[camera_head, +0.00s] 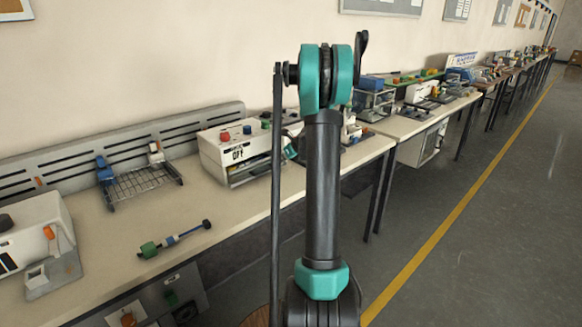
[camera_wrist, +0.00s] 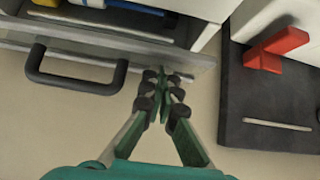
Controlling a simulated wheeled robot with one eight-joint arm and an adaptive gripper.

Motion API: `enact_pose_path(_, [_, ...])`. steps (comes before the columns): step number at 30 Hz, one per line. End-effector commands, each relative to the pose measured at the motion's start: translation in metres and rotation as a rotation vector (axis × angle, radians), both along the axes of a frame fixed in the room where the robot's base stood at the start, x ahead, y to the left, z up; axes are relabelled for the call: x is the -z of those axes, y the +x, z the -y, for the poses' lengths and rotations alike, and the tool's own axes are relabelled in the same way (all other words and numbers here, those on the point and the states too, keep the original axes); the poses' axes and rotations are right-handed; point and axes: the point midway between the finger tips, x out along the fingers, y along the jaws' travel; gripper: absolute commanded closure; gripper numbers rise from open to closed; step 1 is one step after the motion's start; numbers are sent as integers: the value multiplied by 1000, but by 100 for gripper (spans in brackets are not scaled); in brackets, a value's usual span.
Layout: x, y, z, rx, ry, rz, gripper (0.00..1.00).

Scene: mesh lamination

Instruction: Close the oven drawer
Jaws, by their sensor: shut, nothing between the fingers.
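The oven (camera_head: 222,150) is a white box marked OFF, with red and blue knobs on top, on the bench in the head view. The wrist view shows a grey drawer front (camera_wrist: 150,48) from above, with a dark bar handle (camera_wrist: 75,85). Part of the drawer's inside shows behind the front, with a blue and yellow item in it, so it stands at least partly open. My gripper (camera_wrist: 166,80) is shut and empty, its tips at the drawer front, right of the handle. I cannot tell whether they touch it. In the head view my arm hides part of the oven.
A dark mat (camera_wrist: 265,110) with a red block (camera_wrist: 278,50) lies right of the drawer. On the bench left of the oven are a wire rack (camera_head: 142,184) and a rod with a green end (camera_head: 175,238). The floor right of the benches is clear.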

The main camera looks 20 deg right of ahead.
Motion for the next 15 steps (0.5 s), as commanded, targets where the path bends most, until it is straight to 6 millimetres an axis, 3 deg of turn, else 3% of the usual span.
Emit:
enact_pose_path(6, [0,27,-10,-1,0,-1,100])
enact_pose_path(15, [-1,37,-14,0,1,2,100])
